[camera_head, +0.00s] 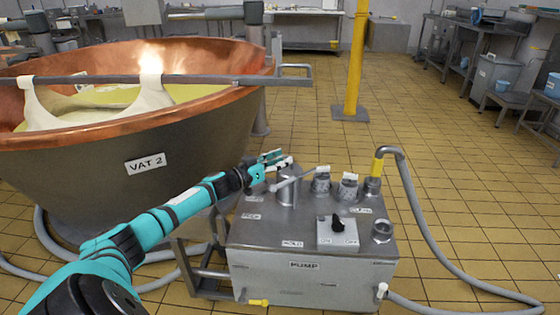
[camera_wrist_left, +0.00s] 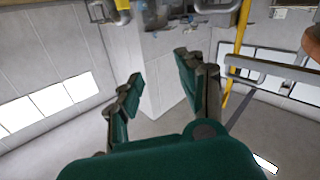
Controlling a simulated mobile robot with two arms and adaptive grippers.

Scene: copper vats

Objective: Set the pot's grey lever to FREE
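The pot is a grey metal box marked PUMP (camera_head: 330,283). Its grey lever (camera_head: 295,180) lies across a short cylinder (camera_head: 287,195) at the top left and slants up to the right. A label that seems to read HOLD (camera_head: 292,244) is in front of it; two labels to its left are too small to read. My left gripper (camera_head: 277,159) is just behind and above the lever, level with its left part; I cannot tell whether they touch. In the left wrist view its green fingers (camera_wrist_left: 158,90) are apart with nothing between them. My right gripper is not in view.
A copper vat marked VAT 2 (camera_head: 150,190) stands on the left with a bar (camera_head: 200,80) across it. Two knobs (camera_head: 333,183), a black ON/OFF switch (camera_head: 338,224) and a grey hose (camera_head: 412,195) are on the pot. Tiled floor (camera_head: 470,200) is open on the right.

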